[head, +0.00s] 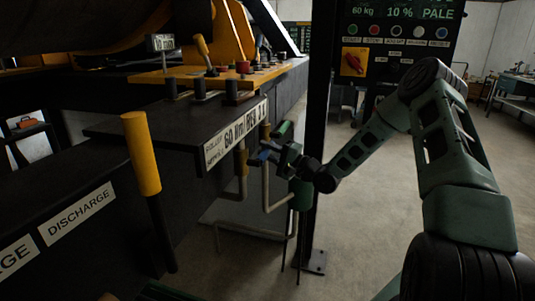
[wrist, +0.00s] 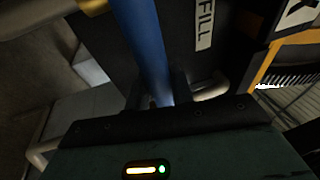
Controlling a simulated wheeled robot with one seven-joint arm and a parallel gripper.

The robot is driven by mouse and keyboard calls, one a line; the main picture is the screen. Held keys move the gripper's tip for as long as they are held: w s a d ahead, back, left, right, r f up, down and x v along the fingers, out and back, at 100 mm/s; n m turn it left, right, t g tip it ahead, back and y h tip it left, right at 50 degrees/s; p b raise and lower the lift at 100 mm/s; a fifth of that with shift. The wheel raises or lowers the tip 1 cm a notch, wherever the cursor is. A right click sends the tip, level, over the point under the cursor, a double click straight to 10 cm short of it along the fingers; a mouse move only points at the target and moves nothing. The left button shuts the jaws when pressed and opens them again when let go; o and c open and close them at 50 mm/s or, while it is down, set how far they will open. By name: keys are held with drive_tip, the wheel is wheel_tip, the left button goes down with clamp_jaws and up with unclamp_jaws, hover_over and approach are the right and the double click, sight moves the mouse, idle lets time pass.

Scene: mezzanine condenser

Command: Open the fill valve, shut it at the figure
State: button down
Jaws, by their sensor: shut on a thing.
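The fill valve's blue lever (wrist: 145,40) runs from the top of the wrist view down between my gripper's fingers (wrist: 160,101). A white label reading FILL (wrist: 205,28) is on the dark panel beside it. In the head view my gripper (head: 270,154) is at the pipes below the dark shelf's edge, and a bit of the blue lever (head: 263,156) shows there. My gripper is shut on the lever. The valve body is mostly hidden by the gripper. The display (head: 400,12) at the top right reads 60 kg, 10 % and PALE.
A yellow-gripped lever (head: 141,153) stands left, near a DISCHARGE label (head: 76,214). A dark post (head: 318,140) rises just behind my gripper. Floor at right is clear.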

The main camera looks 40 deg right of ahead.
drive_tip(key=shift+d+r, duration=0.1)
drive_tip(key=shift+r, duration=0.05)
drive_tip(key=c, duration=1.2)
unclamp_jaws()
drive_tip(key=shift+s, duration=0.1)
drive_tip(key=shift+s+d, duration=0.1)
drive_tip(key=shift+s, duration=0.1)
drive_tip(key=b+v, duration=0.2)
drive_tip(key=v, duration=1.5)
